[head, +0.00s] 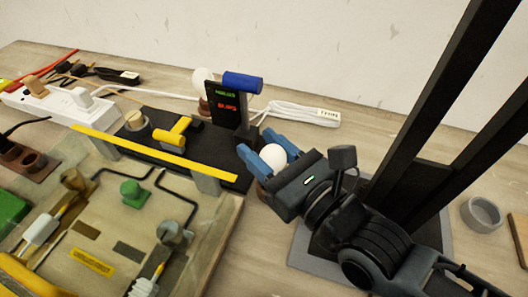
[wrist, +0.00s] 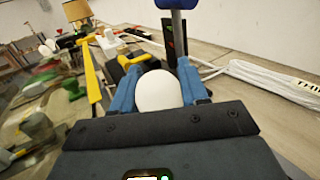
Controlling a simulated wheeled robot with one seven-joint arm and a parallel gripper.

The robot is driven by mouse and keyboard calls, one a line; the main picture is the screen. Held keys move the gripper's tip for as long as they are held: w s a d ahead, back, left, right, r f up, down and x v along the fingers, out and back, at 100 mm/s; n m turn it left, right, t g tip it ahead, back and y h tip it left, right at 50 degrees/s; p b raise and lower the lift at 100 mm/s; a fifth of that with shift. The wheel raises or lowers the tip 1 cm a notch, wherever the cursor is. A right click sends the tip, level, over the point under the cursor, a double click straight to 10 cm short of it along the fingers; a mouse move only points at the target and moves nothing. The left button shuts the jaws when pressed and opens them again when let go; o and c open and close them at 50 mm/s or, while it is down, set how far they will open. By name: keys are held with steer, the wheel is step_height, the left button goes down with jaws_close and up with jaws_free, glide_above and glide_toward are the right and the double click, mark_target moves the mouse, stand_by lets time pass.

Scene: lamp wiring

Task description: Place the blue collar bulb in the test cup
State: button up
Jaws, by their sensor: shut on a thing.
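A bulb with a round white globe (head: 273,156) is held between the blue fingers of my gripper (head: 257,148), right of the black test panel. The globe also fills the gap between the fingers in the wrist view (wrist: 158,91). A brownish part shows below the fingers in the head view; I cannot make out a blue collar. A round metal cup (head: 137,121) with a pale top stands on the black panel (head: 160,150), left of a yellow lever (head: 173,132). I cannot tell for certain that this is the test cup.
A dark display post (head: 224,103) with a blue-ended bar (head: 243,82) stands just beyond my gripper. Another white bulb (head: 202,77) is behind it. A yellow strip (head: 150,152) edges the panel. A white cable (head: 300,114) lies behind; a grey ring (head: 482,214) is far right.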

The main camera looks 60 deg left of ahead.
steer(key=o, duration=0.9)
step_height(320, 180, down, 2)
steer(key=shift+d+f+h, duration=0.1)
steer(key=shift+f+h, duration=0.15)
steer(key=shift+h, duration=0.05)
steer(key=shift+c, duration=0.2)
steer(key=shift+o, duration=2.2)
steer(key=shift+r, duration=0.3)
steer(key=d+b, duration=0.1)
steer(key=d, duration=0.3)
steer(key=w+d+b, duration=0.1)
steer(key=d, duration=0.2)
steer(key=w+d+b, duration=0.1)
steer(key=d, duration=0.3)
steer(key=shift+d, duration=0.35)
steer(key=shift+r, duration=0.15)
step_height(320, 180, up, 9)
steer(key=p, duration=0.9)
steer(key=shift+r+p, duration=0.3)
steer(key=shift+r, duration=0.05)
